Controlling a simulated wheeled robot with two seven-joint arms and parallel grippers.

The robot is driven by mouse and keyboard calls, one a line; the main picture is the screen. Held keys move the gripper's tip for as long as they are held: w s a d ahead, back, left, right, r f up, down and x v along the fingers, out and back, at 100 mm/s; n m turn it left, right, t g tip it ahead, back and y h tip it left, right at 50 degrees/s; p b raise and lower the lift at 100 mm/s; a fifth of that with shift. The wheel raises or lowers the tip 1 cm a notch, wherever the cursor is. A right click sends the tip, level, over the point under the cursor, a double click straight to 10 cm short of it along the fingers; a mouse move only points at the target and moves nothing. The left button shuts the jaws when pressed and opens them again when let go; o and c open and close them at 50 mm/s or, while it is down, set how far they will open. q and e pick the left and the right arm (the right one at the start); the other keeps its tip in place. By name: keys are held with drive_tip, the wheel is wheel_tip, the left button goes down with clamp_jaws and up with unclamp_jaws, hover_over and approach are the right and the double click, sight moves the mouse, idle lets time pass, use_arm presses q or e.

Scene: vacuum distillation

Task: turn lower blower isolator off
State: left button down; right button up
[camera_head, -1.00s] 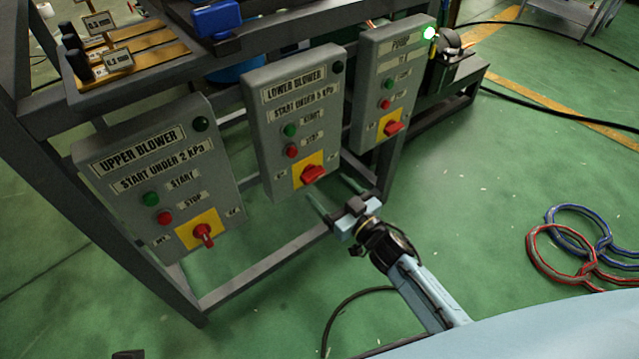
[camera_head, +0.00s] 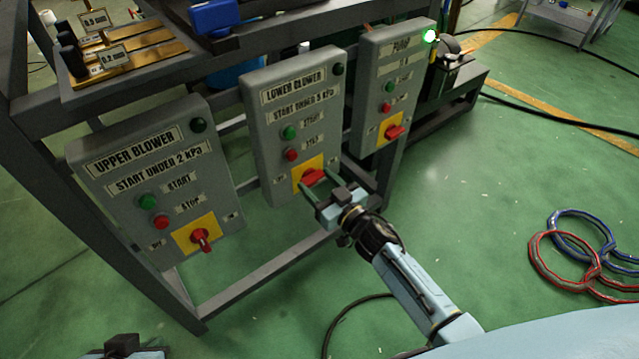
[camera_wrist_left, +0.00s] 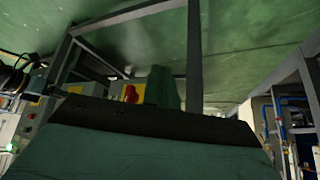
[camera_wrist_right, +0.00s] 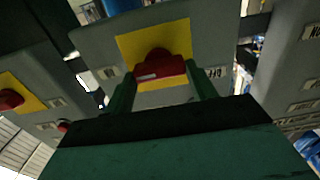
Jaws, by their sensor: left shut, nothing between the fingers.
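The lower blower isolator (camera_head: 311,178) is a red rotary knob on a yellow plate, low on the grey LOWER BLOWER box (camera_head: 268,130). In the right wrist view the red knob (camera_wrist_right: 160,67) lies between the two green fingers of my right gripper (camera_wrist_right: 161,88), its grip bar running across the picture. That gripper (camera_head: 318,187) is open, with a finger on either side of the knob; contact cannot be told. My left gripper (camera_head: 125,345) is at the bottom left, mostly cut off. In the left wrist view its green fingers (camera_wrist_left: 162,88) are together and empty.
The UPPER BLOWER box (camera_head: 155,185) with its red knob (camera_head: 200,239) stands left, the PUMP box (camera_head: 390,85) right, with a lit green lamp (camera_head: 430,36). The lower blower's lamp (camera_head: 338,69) is dark. Red and blue hoses (camera_head: 565,250) lie on the open floor.

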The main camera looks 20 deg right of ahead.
drive_tip(key=c, duration=0.3)
drive_tip(key=shift+c, duration=0.2)
